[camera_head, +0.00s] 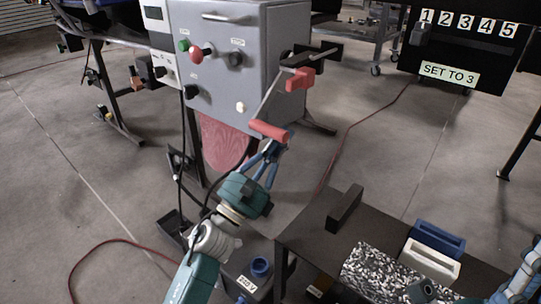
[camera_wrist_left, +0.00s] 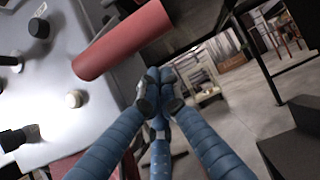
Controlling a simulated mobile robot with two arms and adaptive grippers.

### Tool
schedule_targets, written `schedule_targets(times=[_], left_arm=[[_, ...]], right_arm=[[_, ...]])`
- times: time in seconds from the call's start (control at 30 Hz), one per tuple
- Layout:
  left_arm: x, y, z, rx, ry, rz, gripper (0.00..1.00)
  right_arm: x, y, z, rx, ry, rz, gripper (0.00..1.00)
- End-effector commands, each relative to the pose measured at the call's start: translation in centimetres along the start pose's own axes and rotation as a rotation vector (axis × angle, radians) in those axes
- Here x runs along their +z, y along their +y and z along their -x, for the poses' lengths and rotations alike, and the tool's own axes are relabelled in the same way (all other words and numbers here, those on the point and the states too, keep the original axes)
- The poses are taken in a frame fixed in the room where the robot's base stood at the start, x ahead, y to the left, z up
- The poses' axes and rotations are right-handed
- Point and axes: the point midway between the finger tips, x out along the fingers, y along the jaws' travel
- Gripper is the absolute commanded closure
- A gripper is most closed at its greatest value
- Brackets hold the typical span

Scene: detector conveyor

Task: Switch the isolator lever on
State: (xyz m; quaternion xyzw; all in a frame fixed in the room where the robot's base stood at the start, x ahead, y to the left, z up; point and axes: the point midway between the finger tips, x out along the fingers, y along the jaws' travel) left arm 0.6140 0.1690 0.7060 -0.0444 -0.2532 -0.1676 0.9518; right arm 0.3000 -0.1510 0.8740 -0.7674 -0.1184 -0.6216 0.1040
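The isolator lever is a thin metal arm on the right side of the grey cabinet (camera_head: 222,75). It slants down and left from a red block (camera_head: 299,80) to a red cylindrical handle (camera_head: 269,130). The handle also crosses the upper part of the left wrist view (camera_wrist_left: 122,40). My left gripper (camera_head: 271,148) is just below the handle. Its blue fingers converge with their dark tips together (camera_wrist_left: 160,90), and nothing shows between them. The handle lies outside the fingers; contact is unclear. My right gripper (camera_head: 528,272) is partly cut off at the right edge, its opening unclear.
The cabinet front carries a red knob (camera_head: 196,55), a green button (camera_head: 184,45) and black knobs. A dark table (camera_head: 318,232) at lower right holds a speckled cylinder (camera_head: 385,272) and blue and white blocks. A black "SET TO 3" panel (camera_head: 470,45) stands at upper right.

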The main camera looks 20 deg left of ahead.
Motion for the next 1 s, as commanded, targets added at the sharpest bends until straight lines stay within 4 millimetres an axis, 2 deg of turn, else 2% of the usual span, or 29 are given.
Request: schedule_targets(times=[0.03,0.1,0.3,0.83,1.0], left_arm=[[0.6,0.1,1.0,0.0,0.005,-0.003,1.0],[1.4,0.0,1.6,-0.001,0.004,-0.002,1.0],[2.7,0.0,2.6,0.0,0.002,-0.001,1.0],[3.0,0.1,2.7,0.0,0.004,0.0,1.0],[3.2,0.4,2.7,0.0,0.014,0.001,1.0]], right_arm=[[0.0,0.0,-0.1,0.0,0.001,0.0,1.0],[0.0,0.0,-0.1,0.0,0.001,0.0,1.0],[-0.1,0.0,-0.1,-0.001,0.002,0.0,1.0],[0.1,0.0,-0.3,-0.001,-0.004,0.001,1.0],[1.9,0.2,-0.7,0.001,-0.085,0.008,1.0]])
